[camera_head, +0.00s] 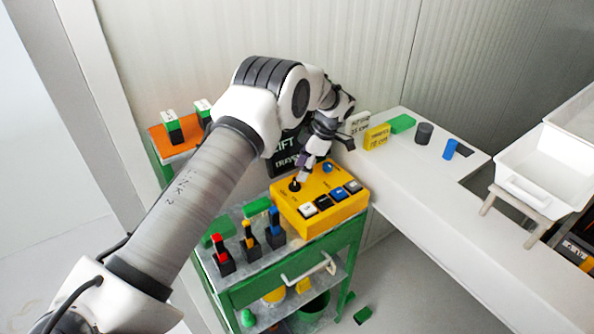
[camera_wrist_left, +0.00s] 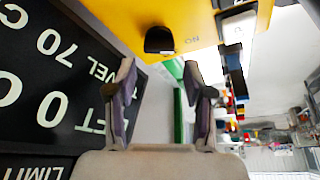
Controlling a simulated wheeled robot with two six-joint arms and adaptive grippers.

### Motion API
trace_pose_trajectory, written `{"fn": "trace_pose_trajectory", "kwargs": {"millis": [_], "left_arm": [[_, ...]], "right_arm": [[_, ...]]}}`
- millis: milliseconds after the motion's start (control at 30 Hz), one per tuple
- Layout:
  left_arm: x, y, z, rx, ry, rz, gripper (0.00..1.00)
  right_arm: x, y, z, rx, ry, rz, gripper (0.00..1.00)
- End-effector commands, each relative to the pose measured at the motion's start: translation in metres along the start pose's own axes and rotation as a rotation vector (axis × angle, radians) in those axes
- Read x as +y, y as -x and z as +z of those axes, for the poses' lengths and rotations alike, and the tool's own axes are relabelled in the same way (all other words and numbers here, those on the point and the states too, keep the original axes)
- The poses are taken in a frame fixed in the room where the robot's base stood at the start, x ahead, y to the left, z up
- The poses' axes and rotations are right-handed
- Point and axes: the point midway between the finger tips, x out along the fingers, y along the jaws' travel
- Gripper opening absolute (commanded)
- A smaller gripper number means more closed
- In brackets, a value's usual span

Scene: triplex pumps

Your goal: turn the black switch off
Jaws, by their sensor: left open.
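The black switch (camera_head: 294,185) is a small dark knob at the back left of the yellow control box (camera_head: 345,209). In the left wrist view the black switch (camera_wrist_left: 159,40) stands on the yellow face, just beyond the gap between my fingertips, with a small dark marking beside it. My left gripper (camera_head: 301,178) comes down over the box, right by the switch. In the left wrist view my left gripper (camera_wrist_left: 159,70) has its two fingers apart with nothing between them. Whether a finger touches the switch I cannot tell. My right gripper is in neither view.
The box also has a blue knob (camera_head: 327,167) and several square buttons. A black sign (camera_head: 287,152) stands close behind it. Several small switches stand on the green cart (camera_head: 235,297) at left. A white counter (camera_head: 440,195) with coloured blocks lies to the right.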

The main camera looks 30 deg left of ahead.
Motion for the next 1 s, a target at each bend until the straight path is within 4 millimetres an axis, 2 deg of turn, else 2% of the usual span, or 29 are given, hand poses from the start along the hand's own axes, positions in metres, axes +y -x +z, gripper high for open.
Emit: {"fn": "trace_pose_trajectory", "kwargs": {"millis": [33,233,500,533,600,633,667,767,800,833,1000], "left_arm": [[-0.001,-0.007,-0.002,0.002,-0.001,-0.005,0.52],[-0.001,-0.039,-0.001,0.001,-0.001,-0.002,0.52],[-0.002,-0.048,0.0,0.002,-0.002,-0.004,0.52],[-0.002,-0.048,0.001,0.002,-0.002,-0.005,0.55],[-0.002,-0.047,0.0,0.002,-0.002,-0.005,0.3],[-0.002,-0.048,0.0,0.002,-0.002,-0.005,0.21],[-0.002,-0.048,0.0,0.002,-0.002,-0.006,0.17],[-0.003,-0.049,0.0,0.004,-0.003,-0.01,0.16],[-0.004,-0.05,0.0,0.005,-0.003,-0.011,0.16],[-0.004,-0.05,0.0,0.005,-0.003,-0.013,0.52],[-0.004,-0.051,0.001,0.006,-0.004,-0.013,0.52]], "right_arm": [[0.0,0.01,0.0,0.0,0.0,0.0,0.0],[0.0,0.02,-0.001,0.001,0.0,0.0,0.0],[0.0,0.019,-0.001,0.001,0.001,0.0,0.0],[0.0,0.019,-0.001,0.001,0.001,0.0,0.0],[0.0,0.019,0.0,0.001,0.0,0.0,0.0],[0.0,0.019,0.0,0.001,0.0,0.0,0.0],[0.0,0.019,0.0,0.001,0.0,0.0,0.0],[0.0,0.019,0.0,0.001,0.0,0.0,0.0],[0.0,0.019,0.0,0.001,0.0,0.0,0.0],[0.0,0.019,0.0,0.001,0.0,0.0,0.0],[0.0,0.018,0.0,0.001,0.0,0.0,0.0]]}}
